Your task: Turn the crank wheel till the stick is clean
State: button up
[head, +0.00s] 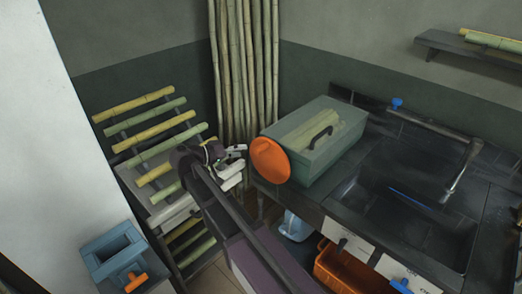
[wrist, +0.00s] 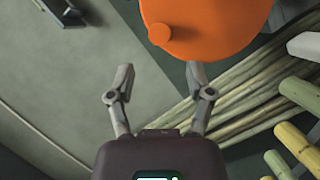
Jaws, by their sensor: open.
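The crank wheel, an orange disc (head: 270,161), is on the left end of a grey-green press box (head: 313,177) on the counter. In the wrist view the wheel (wrist: 215,25) fills the top middle, with a round orange knob (wrist: 160,36) on its face. Pale green stick shapes (head: 322,132) show in the top of the box, beneath a dark handle. I cannot tell how clean they are. My gripper (head: 238,160) is just left of the wheel. In the wrist view my gripper (wrist: 160,82) is open and empty, its fingers apart below the knob.
Tall bamboo-like stalks (head: 243,60) stand in the corner behind. A slanted rack (head: 150,135) of stalks is at left. A blue box (head: 108,253) with an orange part sits at lower left. A dark sink (head: 410,195) is right of the press, and an orange crate (head: 345,272) is below the counter.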

aim_at(261, 148)
jog(key=shift+b+x, duration=0.8)
jog(key=shift+x, duration=3.45)
jog(key=shift+c, duration=0.2)
grip_shut()
